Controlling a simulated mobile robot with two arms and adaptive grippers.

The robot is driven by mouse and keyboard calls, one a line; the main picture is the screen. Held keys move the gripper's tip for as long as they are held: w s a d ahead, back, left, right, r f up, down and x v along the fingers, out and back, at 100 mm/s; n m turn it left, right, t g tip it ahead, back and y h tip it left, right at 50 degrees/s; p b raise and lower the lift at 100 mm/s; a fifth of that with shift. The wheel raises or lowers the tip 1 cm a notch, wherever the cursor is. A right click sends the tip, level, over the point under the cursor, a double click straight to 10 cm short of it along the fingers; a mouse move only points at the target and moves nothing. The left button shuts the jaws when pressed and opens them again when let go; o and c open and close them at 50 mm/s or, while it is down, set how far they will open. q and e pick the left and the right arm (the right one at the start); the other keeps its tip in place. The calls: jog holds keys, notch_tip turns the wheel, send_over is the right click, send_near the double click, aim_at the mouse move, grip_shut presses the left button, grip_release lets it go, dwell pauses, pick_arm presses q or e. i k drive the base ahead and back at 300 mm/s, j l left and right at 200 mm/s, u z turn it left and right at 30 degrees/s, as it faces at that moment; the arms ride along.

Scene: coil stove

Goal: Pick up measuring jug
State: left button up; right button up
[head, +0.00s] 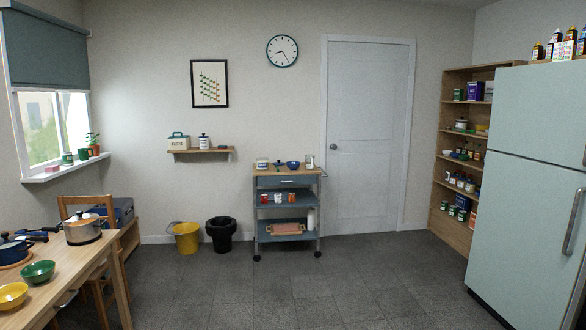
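I cannot clearly pick out a measuring jug at this distance. On top of the rolling cart (288,171), across the room, stand a small clear or whitish container (262,163) at the left end and a small pale, upright vessel (310,161) at the right end. Either could be a jug, but they are too small to tell. A dark blue bowl (293,165) stands between them, with a small dark item beside it. Neither of my grippers shows in the head view.
A wooden table (70,281) with pots and bowls stands at the near left, a chair (85,205) beside it. A yellow bucket (186,238) and black bin (221,235) stand left of the cart. The fridge (525,170) is at right. The middle floor is clear.

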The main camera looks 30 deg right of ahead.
aim_at(309, 159)
jog(key=i+l+z, duration=0.1)
jog(key=i+z, duration=0.2)
jog(key=i, duration=0.7)
jog(key=i+z, duration=0.1)
jog(key=i, duration=4.2)
